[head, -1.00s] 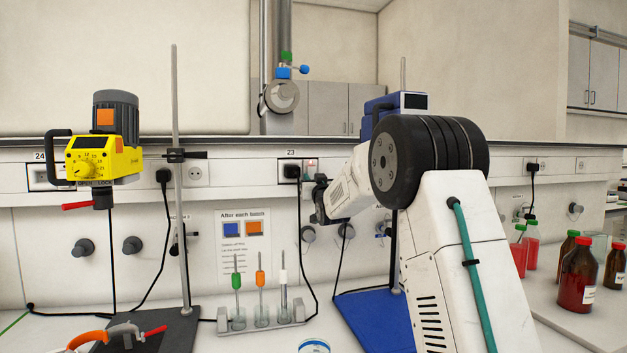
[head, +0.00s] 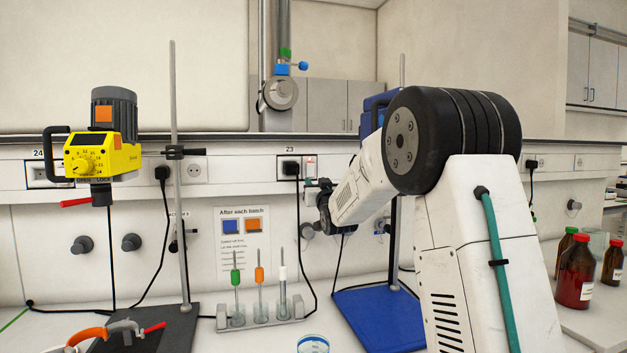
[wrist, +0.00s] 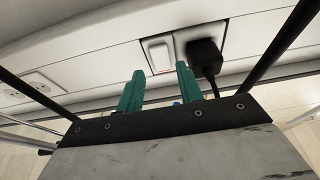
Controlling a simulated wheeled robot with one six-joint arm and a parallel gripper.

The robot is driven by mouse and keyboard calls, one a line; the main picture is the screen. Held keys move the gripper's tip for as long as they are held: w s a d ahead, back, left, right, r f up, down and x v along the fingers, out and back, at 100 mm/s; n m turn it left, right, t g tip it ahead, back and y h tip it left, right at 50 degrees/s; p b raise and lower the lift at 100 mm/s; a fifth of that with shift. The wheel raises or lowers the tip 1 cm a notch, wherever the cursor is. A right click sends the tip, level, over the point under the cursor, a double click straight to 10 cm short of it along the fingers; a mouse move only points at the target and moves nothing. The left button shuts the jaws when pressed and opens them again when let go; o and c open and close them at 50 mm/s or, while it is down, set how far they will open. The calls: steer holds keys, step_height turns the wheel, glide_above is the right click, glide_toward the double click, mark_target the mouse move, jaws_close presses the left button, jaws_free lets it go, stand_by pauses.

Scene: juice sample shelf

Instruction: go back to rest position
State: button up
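My gripper shows in the wrist view (wrist: 160,85) as two teal fingers standing apart with nothing held between them. Behind the fingers are the white wall duct and a black plug. In the head view my gripper is mostly hidden behind my own wrist, close to the wall duct near the label 23. My white arm reaches in from the right of the picture.
A yellow stirrer (head: 100,155) hangs at left on a stand. A rack (head: 262,320) with several coloured-capped tools stands on the bench. A blue stand base (head: 378,318) is beside my arm. Brown bottles (head: 576,275) stand at right. A glass dish (head: 313,345) is at the front.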

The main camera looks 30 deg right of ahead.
steer(key=shift+v, duration=1.05)
step_height(320, 180, down, 12)
steer(key=s+g+y, duration=0.1)
steer(key=s+g, duration=0.2)
steer(key=g, duration=0.4)
steer(key=s+a+f+g+y, duration=0.2)
steer(key=s+a+f+g, duration=0.2)
steer(key=s+a+f, duration=0.3)
steer(key=s+a+n+g+y, duration=0.1)
steer(key=s+a, duration=0.4)
steer(key=s, duration=0.8)
steer(key=s+a+n+g+y, duration=0.1)
steer(key=s+a+g, duration=0.3)
steer(key=s, duration=1)
steer(key=s+a+n+g, duration=0.1)
steer(key=s+a+g, duration=0.2)
steer(key=s+a, duration=0.4)
steer(key=s, duration=0.7)
steer(key=shift+a+y, duration=0.4)
